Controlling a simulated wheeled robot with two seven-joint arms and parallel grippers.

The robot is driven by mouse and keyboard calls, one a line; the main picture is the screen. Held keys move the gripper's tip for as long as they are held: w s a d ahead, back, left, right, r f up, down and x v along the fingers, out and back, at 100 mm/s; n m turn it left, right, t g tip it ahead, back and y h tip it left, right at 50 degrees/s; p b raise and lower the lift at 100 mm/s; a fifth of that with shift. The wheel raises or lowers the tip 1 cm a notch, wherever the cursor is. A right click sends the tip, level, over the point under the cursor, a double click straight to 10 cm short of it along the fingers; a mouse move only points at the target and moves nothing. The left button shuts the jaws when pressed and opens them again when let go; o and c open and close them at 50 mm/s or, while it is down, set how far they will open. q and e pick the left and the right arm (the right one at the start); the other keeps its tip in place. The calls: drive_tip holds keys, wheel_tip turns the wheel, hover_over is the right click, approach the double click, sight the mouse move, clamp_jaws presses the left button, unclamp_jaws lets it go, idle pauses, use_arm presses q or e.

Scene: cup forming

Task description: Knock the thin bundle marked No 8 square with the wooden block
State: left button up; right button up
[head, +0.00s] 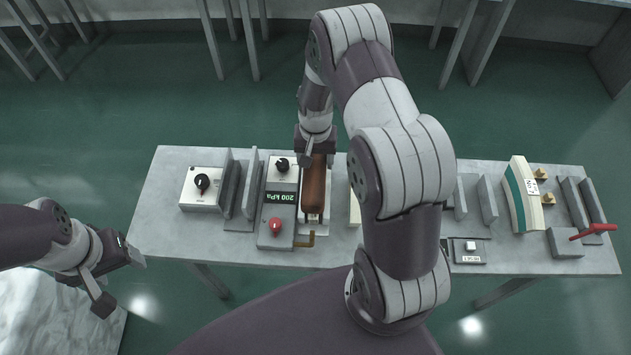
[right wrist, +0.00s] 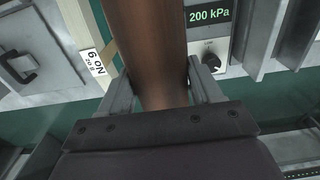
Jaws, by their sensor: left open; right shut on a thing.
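The brown wooden block (head: 314,190) is held upper end first in my right gripper (head: 316,156), in front of the pressure unit; it fills the middle of the right wrist view (right wrist: 148,50). A narrow cream bundle (head: 354,210) is just right of the block, partly hidden by my right arm. In the right wrist view the bundle (right wrist: 97,62) has a label like "No 9"; the digit is doubtful. A thicker, fanned bundle (head: 524,195) stands tilted at the right; its number is unreadable. My left gripper (head: 120,279) is open and empty, left of the table.
The pressure unit (head: 276,228) shows 200 kPa and has a red knob. A dial box (head: 203,188) and upright grey plates (head: 245,188) stand to its left. The table's left front corner (head: 160,238) is bare.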

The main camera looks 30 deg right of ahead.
drive_tip(key=shift+r, duration=0.15)
wheel_tip(320, 180, down, 4)
drive_tip(key=b, duration=0.3)
drive_tip(key=shift+r, duration=0.1)
wheel_tip(320, 180, up, 4)
drive_tip(key=p, duration=0.3)
drive_tip(key=shift+f, duration=0.2)
drive_tip(key=shift+r, duration=0.25)
drive_tip(key=shift+f, duration=0.1)
wheel_tip(320, 180, up, 5)
drive_tip(key=p, duration=0.4)
